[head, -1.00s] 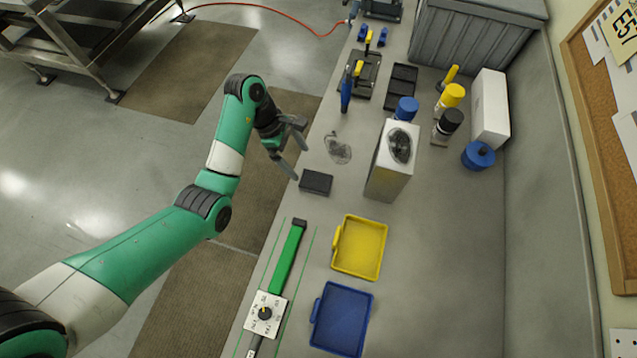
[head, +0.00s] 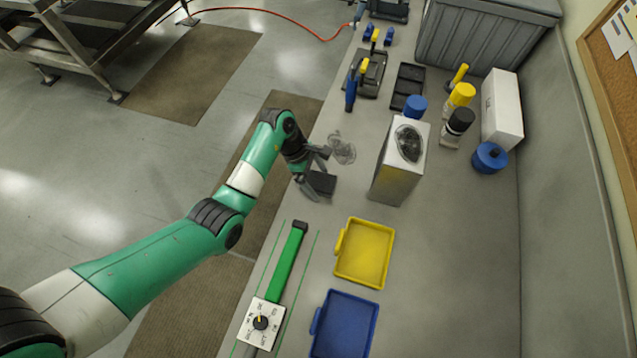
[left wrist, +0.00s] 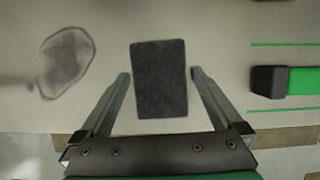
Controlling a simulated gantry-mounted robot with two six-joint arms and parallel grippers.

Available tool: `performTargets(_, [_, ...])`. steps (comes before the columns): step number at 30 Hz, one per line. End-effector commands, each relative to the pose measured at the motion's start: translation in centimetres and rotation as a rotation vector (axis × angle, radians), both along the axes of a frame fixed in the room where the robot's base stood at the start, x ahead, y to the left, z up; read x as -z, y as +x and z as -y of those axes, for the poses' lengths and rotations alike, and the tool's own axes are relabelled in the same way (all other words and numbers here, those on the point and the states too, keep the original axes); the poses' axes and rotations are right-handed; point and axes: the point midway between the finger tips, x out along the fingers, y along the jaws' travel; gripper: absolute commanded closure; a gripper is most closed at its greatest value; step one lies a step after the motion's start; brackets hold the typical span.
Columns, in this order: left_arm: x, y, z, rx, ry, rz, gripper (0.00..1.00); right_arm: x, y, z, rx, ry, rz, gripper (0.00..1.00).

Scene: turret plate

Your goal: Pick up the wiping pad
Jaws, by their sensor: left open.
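The wiping pad (head: 321,183) is a dark grey rectangular block lying flat on the bench near its front edge. In the left wrist view the pad (left wrist: 160,78) lies ahead of and between the fingertips, with a gap on each side. My left gripper (head: 318,170) is open and empty, and in the head view it partly covers the pad. Its two fingers also show in the left wrist view (left wrist: 160,80). I cannot tell how high the fingertips are above the bench. My right gripper is not in view.
A smudge (head: 342,148) marks the bench beyond the pad. A grey metal box (head: 394,172) stands to its right. A green-handled tool (head: 286,262), a yellow tray (head: 364,253) and a blue tray (head: 344,325) lie nearer. Bench between pad and metal box is clear.

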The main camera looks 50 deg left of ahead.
Motion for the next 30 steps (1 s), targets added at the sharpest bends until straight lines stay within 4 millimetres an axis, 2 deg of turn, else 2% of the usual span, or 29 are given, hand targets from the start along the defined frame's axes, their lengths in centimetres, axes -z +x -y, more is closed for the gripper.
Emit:
performTargets(15, [0.24,-0.05,-0.01,0.000,0.000,-0.002,0.00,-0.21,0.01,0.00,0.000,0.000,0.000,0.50])
performTargets(27, [0.24,-0.05,-0.02,0.000,0.000,-0.001,0.72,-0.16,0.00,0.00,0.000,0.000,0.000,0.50])
performTargets(30, [0.23,-0.03,-0.02,0.000,0.000,-0.001,0.73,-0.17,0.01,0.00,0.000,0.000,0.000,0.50])
